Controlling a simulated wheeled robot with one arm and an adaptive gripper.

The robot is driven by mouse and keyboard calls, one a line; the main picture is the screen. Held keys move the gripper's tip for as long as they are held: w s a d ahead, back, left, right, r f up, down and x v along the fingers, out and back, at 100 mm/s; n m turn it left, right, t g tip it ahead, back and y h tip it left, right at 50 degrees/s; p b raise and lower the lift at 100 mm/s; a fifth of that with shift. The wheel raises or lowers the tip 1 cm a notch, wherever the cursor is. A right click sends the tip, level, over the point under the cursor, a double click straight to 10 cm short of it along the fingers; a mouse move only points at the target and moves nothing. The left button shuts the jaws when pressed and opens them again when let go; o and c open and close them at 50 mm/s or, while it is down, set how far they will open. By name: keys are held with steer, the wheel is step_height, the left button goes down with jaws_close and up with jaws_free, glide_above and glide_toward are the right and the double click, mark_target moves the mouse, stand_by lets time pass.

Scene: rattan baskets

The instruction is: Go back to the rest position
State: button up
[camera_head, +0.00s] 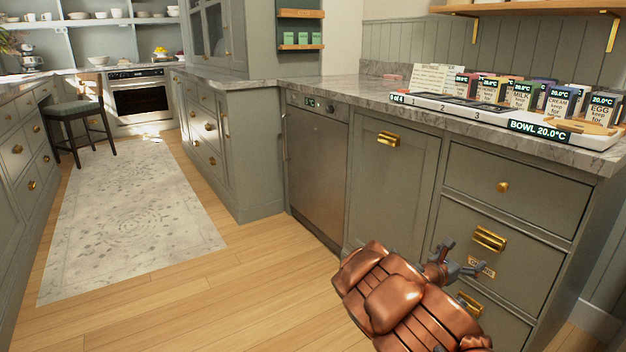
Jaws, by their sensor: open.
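My gripper (463,262) is at the lower right of the head view, at the end of my copper-coloured arm. Its dark fingers are spread open and hold nothing that I can see. It is in front of the grey drawers, by the middle drawer (454,235) with a brass handle and a small label. I cannot tell whether it touches the drawer front. The drawers in view look closed.
A marble counter (352,90) on the right carries a white tray (575,134) with several labelled cartons. A stainless dishwasher (315,170) is below it. A patterned rug (135,215) lies on the open wooden floor. A stool (75,112) and an oven (140,97) are at the back left.

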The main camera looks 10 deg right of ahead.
steer(key=s+a+r+m+g+y+p, duration=0.15)
steer(key=s+r+m+g+p, duration=0.5)
steer(key=s+r, duration=0.7)
steer(key=s+a+r+m+g+y+p, duration=0.15)
steer(key=s+r+m+g+p, duration=0.25)
steer(key=s+r+m+p, duration=0.9)
steer(key=s+a+r+m+y+p, duration=0.1)
steer(key=s+a+r+y+p, duration=0.3)
steer(key=a, duration=0.8)
steer(key=s+a+r+t+y+p, duration=0.1)
steer(key=s+a+r+y+p, duration=0.4)
steer(key=a, duration=0.7)
steer(key=s+a+r+m+t+y+p, duration=0.1)
steer(key=s+a+r+y+p, duration=0.3)
steer(key=a, duration=0.7)
steer(key=s+r+p, duration=0.1)
steer(key=s+p, duration=0.1)
steer(key=p, duration=0.1)
steer(key=shift+s+a+r+m+y, duration=0.15)
steer(key=shift+s+a+m+y, duration=0.05)
steer(key=shift+a+m+y, duration=0.2)
